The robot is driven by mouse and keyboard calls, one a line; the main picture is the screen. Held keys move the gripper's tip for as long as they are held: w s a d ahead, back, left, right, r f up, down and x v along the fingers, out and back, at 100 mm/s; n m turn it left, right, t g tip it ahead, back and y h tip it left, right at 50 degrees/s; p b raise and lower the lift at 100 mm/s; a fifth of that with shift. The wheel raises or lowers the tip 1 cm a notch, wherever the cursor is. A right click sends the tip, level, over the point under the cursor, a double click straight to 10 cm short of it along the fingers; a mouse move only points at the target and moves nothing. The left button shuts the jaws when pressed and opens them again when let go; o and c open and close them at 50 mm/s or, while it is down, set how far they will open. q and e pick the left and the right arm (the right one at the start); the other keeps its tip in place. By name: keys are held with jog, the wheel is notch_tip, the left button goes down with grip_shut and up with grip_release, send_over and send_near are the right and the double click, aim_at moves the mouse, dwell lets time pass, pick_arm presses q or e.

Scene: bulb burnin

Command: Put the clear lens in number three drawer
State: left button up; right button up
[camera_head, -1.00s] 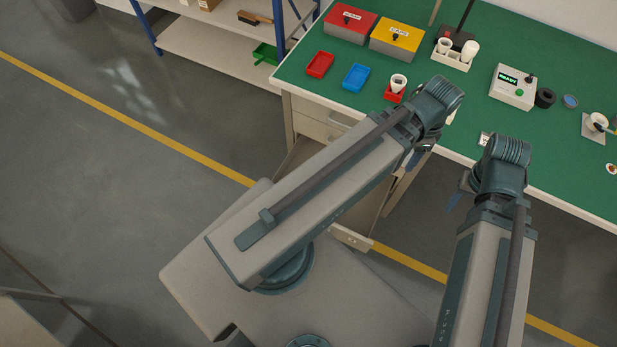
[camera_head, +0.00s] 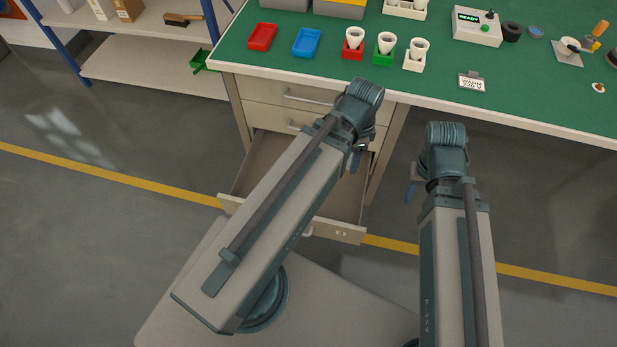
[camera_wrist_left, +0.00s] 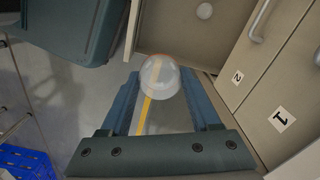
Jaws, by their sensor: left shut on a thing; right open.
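The clear lens (camera_wrist_left: 160,76) is a transparent dome between the blue fingers of my left gripper (camera_wrist_left: 163,95) in the left wrist view. The left gripper is shut on it. In the head view my left gripper (camera_head: 357,158) is mostly hidden by its own wrist, and the lens cannot be made out. It appears near the right side of a pulled-out lower drawer (camera_head: 340,188), below two closed drawers. The open drawer's front carries a small label, too small to read. My right gripper (camera_head: 411,182) is open, to the right of the cabinet.
Closed drawer fronts labelled 1 (camera_wrist_left: 283,118) and 2 (camera_wrist_left: 238,76) stand at right in the wrist view. The green bench (camera_head: 540,95) holds red (camera_head: 262,37) and blue (camera_head: 306,42) trays, cups in coloured holders and a WARM sign (camera_head: 471,84). Clear floor lies left of the cabinet.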

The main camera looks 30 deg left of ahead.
pick_arm(q)
jog(key=f+b, duration=0.9)
jog(key=f, duration=0.1)
jog(key=a+f+m+b, duration=0.1)
jog(key=f+b, duration=0.8)
jog(key=f, duration=0.1)
jog(key=a+f+m+b, duration=0.1)
jog(key=f+b, duration=0.8)
jog(key=f, duration=0.1)
jog(key=shift+s+a+b, duration=0.15)
jog(key=shift+s+b, duration=0.05)
jog(key=shift+b, duration=0.1)
jog(key=w+a, duration=0.1)
jog(key=a, duration=0.4)
jog(key=w+a+f+b, duration=0.1)
jog(key=w+a, duration=0.1)
jog(key=a, duration=0.3)
jog(key=w+a, duration=0.2)
jog(key=a, duration=0.3)
jog(key=shift+a+f, duration=0.15)
notch_tip(320, 180, down, 4)
jog(key=b, duration=0.4)
jog(key=shift+r, duration=0.2)
jog(key=shift+f, duration=0.1)
jog(key=o, duration=1.3)
